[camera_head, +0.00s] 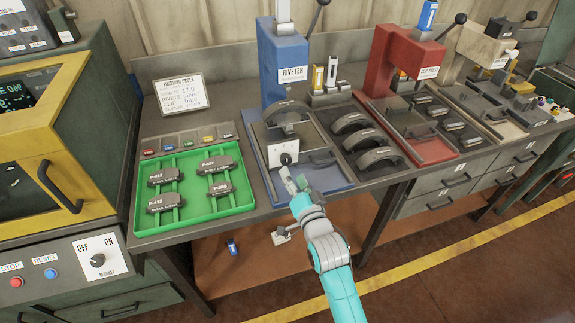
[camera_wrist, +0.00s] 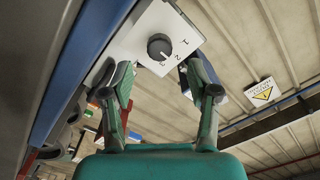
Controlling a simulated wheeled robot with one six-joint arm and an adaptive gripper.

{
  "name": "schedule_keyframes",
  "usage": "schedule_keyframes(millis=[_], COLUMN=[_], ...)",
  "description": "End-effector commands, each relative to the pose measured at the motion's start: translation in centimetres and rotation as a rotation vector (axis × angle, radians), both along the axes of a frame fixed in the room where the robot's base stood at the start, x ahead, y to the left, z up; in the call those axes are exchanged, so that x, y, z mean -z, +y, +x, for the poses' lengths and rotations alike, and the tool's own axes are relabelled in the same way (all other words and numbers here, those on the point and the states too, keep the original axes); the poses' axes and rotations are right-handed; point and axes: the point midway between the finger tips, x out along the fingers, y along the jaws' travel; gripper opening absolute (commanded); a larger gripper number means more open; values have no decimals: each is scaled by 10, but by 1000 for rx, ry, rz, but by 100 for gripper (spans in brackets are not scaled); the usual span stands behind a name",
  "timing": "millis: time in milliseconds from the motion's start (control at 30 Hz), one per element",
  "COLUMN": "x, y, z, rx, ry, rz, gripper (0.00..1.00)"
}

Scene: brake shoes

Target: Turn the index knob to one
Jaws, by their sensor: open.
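The index knob (camera_head: 286,158) is a dark round knob on a white plate (camera_head: 279,152) at the front of the blue riveter (camera_head: 283,55). In the wrist view the knob (camera_wrist: 159,46) sits on the tilted white plate (camera_wrist: 130,40), with small numerals below and right of it.
A green tray (camera_head: 137,202) of labelled brake-shoe parts lies left of the riveter. Curved shoes (camera_head: 365,140) lie to its right, beside a red press (camera_head: 395,60). The floor in front of the bench is mostly clear.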

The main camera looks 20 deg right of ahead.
Motion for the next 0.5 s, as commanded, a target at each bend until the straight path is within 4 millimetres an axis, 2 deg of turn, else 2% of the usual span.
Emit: schedule_keyframes(millis=[33,200,500], x=[-1,-1,0], y=[0,0,0], z=[10,34,53], rx=[0,0,0], ry=[-1,-1,0], rz=[0,0,-1], gripper=[60,60,60])
